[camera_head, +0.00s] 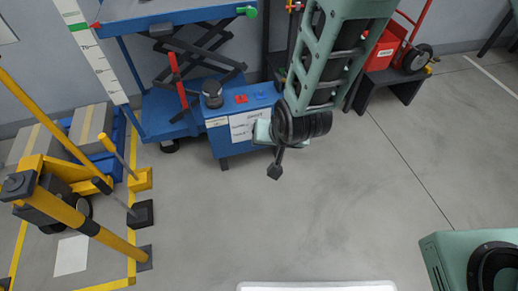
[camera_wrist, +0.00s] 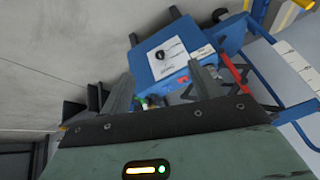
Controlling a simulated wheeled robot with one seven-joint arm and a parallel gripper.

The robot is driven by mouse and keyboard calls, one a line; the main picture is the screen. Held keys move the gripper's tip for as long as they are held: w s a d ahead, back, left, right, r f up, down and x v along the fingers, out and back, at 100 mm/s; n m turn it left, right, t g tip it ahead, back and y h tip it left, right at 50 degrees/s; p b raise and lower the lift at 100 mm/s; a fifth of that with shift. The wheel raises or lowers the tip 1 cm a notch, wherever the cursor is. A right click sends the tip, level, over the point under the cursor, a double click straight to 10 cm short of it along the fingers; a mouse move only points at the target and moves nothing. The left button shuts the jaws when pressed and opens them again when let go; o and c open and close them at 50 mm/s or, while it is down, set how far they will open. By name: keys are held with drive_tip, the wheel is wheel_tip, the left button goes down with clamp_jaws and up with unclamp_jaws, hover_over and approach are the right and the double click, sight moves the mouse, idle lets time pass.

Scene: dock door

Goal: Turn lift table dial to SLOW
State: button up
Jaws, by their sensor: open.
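The blue lift table (camera_head: 170,110) stands at the back left, with a blue control box (camera_head: 216,138) at its right front. A white label panel (camera_head: 240,126) is on the box's front face. The black dial (camera_wrist: 160,54) shows on that panel in the wrist view; its pointer and lettering are too small to read. In the head view my wrist covers part of the panel and I cannot make out the dial. My gripper (camera_wrist: 160,74) is open and empty, its fingers spread apart and pointing toward the box. The dial appears between the fingertips, apparently beyond them.
A black knob (camera_head: 212,92) and a red button (camera_head: 241,98) are on top of the box. Yellow barrier posts (camera_head: 90,225) stand at the left. A red hand truck (camera_head: 388,45) is at the back right. The middle floor (camera_head: 330,210) is clear.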

drive_tip(key=w+d+f+n+t+y+b, duration=0.1)
drive_tip(key=w+f+t+b, duration=0.25)
drive_tip(key=f+b, duration=0.45)
drive_tip(key=w+f+n+t+y+b, duration=0.1)
drive_tip(key=w+f+t+b, duration=0.3)
drive_tip(key=f, duration=0.8)
drive_tip(key=w+d+f+n+t+y+b, duration=0.1)
drive_tip(key=w+f+t+b, duration=0.1)
drive_tip(key=f+t+b, duration=0.45)
drive_tip(key=w+a+f+g+b, duration=0.1)
drive_tip(key=w+a+b, duration=0.1)
drive_tip(key=w, duration=0.6)
drive_tip(key=w+a+f+g+b, duration=0.1)
drive_tip(key=w+a+b, duration=0.2)
drive_tip(key=w+b, duration=0.2)
drive_tip(key=w, duration=0.3)
drive_tip(key=shift+a+f, duration=0.25)
drive_tip(key=shift+f, duration=0.1)
drive_tip(key=c, duration=1)
